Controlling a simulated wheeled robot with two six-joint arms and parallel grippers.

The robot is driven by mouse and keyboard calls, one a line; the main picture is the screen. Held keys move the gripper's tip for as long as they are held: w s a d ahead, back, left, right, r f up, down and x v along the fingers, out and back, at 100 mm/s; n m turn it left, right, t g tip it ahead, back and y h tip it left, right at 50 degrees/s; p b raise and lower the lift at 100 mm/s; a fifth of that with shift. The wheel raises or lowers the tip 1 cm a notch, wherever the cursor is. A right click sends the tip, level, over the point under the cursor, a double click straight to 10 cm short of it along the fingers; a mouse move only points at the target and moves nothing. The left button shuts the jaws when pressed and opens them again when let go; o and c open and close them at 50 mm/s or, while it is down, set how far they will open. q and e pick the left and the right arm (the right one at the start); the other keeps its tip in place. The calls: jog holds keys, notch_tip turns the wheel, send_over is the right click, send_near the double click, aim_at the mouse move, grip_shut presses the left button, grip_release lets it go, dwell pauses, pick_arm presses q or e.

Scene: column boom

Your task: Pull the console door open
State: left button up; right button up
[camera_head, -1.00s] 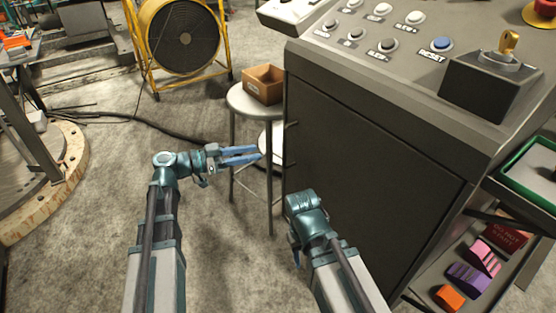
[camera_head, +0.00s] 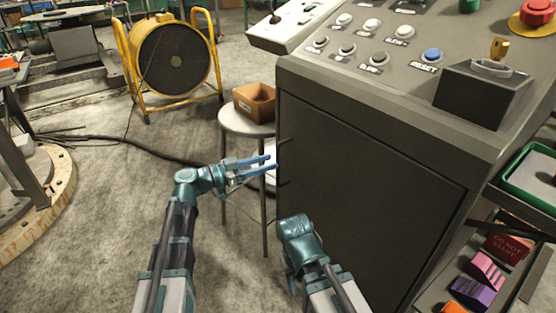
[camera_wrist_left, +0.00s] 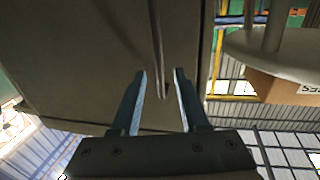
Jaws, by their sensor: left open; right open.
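The console door (camera_head: 365,185) is a dark panel on the front of the grey console and looks closed. Its bar handle (camera_wrist_left: 157,45) shows in the left wrist view; in the head view only small dark stubs show at the door's left edge. My left gripper (camera_head: 272,164) is open and empty, its blue fingers pointing at that edge. In the left wrist view the handle's end lies between the two fingertips; I cannot tell whether the fingers reach around it. My right gripper (camera_head: 292,284) is low in front of the door, its fingers mostly hidden by its wrist.
A round stool (camera_head: 238,122) with a cardboard box (camera_head: 254,102) stands close behind my left gripper. A yellow fan (camera_head: 172,58) is farther back. A side shelf (camera_head: 490,268) with coloured blocks is at the right. The floor at left is mostly clear, with a cable across it.

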pick_arm(q)
jog(key=shift+x, duration=2.15)
grip_shut()
